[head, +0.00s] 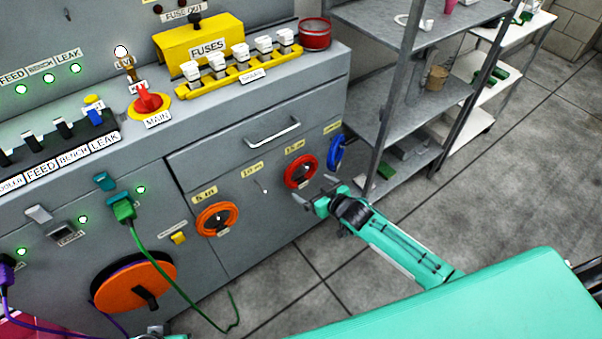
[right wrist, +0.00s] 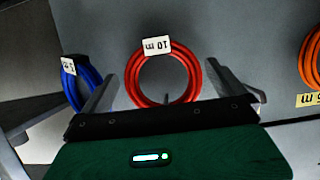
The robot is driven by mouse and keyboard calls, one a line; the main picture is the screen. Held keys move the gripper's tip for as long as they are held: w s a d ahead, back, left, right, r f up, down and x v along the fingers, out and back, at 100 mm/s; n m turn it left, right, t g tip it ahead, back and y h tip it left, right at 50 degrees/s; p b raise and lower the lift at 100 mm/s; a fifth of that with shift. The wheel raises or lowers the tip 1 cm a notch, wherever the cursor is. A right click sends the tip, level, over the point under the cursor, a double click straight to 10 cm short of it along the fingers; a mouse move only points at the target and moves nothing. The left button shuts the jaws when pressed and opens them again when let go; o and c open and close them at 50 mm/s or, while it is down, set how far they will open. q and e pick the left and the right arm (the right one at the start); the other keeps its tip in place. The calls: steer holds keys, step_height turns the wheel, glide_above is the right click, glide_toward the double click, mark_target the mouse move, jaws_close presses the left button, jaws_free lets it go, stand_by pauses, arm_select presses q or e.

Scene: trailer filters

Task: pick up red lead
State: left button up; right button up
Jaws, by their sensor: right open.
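The red lead (head: 287,173) is a coiled ring hanging on the front of the grey cabinet, with a white tag. In the right wrist view the red lead (right wrist: 194,72) hangs upright with a "10 m" tag, framed between my finger tips. My right gripper (head: 314,187) is open and empty, just in front of and slightly below the coil in the head view. I cannot tell whether a finger touches it. A small teal and dark part at the bottom edge of the head view may be my left gripper; its jaws cannot be made out.
A blue coil (head: 336,152) hangs right of the red one and an orange coil (head: 217,219) left. A drawer handle (head: 272,131) juts out above. A metal shelf (head: 397,106) stands close at the right. A green cable (head: 180,283) droops at left. The tiled floor (head: 318,268) is clear.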

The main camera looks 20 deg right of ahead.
steer(key=b+x, duration=0.1)
steer(key=x, duration=0.4)
steer(key=shift+w+f, duration=0.1)
steer(key=shift+w, duration=0.25)
steer(key=shift+w+a+f, duration=0.1)
steer(key=shift+w, duration=0.15)
arm_select(q)
steer(key=shift+s+d+r+t, duration=0.1)
steer(key=shift+r+t, duration=0.05)
steer(key=shift+r, duration=0.3)
steer(key=shift+s+d+r+t, duration=0.1)
steer(key=shift+r+t, duration=0.05)
steer(key=shift+r, duration=0.3)
steer(key=shift+w, duration=0.1)
arm_select(e)
steer(key=c, duration=0.8)
